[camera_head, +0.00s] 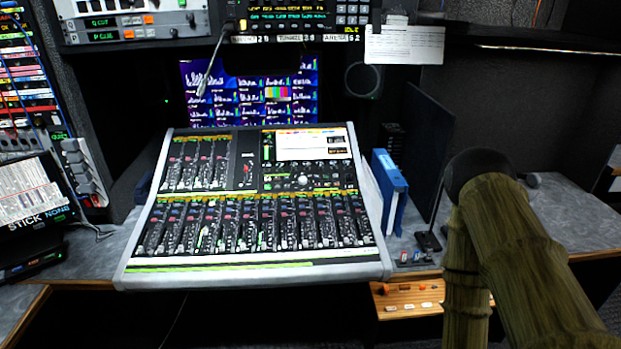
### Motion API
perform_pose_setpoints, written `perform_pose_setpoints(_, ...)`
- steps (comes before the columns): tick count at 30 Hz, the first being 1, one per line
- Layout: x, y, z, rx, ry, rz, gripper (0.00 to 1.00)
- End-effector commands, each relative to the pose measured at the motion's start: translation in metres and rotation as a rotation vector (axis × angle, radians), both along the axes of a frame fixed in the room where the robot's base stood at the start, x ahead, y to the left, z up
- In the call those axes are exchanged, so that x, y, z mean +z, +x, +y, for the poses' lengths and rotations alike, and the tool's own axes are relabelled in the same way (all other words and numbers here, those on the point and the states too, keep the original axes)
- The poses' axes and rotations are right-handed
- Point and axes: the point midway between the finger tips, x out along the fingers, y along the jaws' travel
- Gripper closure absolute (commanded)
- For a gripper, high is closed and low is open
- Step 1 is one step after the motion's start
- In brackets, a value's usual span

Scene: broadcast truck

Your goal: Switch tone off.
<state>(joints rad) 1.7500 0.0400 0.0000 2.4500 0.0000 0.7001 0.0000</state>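No control that I can read as "tone" shows; the labels are too small to tell. The mixing desk (255,263), grey-framed with several rows of faders and knobs and a bright screen, stands in the middle of the counter. A rack panel (130,22) with green displays and an orange button is at the upper left. A unit (290,14) with a green-text display and a keypad is at the top centre. Small red and blue switches or plugs (416,257) sit right of the desk. My bamboo-textured arm is at the right; my gripper is not in view.
A blue binder (389,187) stands right of the desk, by a dark upright panel (426,140). A microphone (206,80) hangs before the monitor wall (205,102). A wooden strip (400,300) sits under the counter edge. The right counter (570,215) is mostly clear.

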Motion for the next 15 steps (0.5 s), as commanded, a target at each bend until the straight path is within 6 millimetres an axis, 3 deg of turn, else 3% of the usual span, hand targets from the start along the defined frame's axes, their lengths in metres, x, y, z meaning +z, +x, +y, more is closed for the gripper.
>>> perform_pose_setpoints(2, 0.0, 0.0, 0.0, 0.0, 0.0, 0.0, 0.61)
perform_pose_setpoints(9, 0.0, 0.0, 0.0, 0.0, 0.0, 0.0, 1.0)
perform_pose_setpoints(15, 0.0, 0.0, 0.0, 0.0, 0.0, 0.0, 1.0)
